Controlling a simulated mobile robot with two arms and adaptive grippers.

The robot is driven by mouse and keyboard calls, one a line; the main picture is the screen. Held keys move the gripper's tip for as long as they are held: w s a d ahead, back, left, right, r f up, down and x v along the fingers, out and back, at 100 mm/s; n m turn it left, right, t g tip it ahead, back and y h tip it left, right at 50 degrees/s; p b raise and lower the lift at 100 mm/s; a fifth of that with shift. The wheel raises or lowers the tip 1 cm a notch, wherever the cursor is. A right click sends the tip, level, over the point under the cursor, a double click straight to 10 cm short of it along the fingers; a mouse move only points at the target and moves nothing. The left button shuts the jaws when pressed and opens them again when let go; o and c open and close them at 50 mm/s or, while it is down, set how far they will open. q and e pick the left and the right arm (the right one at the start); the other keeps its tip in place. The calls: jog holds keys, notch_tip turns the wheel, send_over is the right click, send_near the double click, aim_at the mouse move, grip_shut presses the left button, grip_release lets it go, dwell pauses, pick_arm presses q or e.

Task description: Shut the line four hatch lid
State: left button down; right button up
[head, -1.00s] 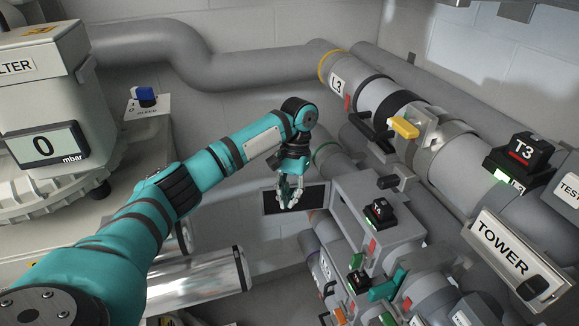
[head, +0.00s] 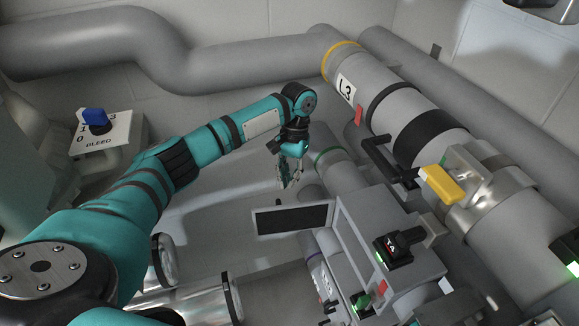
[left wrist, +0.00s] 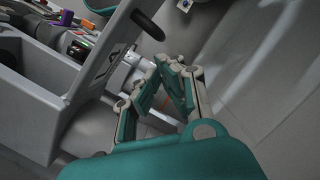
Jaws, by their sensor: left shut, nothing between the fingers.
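The hatch lid (head: 292,218) shows in the head view as a dark panel with a pale rim. It stands open, out from the left side of a grey box (head: 372,240) on the pipework. My left gripper (head: 290,178) is shut and empty, just above the lid in the picture; I cannot tell whether they touch. My right gripper is not in view.
A large pipe marked L3 (head: 345,88) runs along the right, with a yellow lever (head: 441,185) and a black handle (head: 385,160). A small black unit (head: 399,246) sits on the box. A blue-knobbed BLEED valve (head: 97,121) is at the left.

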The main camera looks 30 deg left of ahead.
pick_arm(q)
jog(key=w+p+x, duration=0.1)
jog(key=x, duration=0.5)
jog(key=shift+s+a+f, duration=0.2)
jog(key=shift+w+a+f, duration=0.1)
jog(key=shift+w+f, duration=0.1)
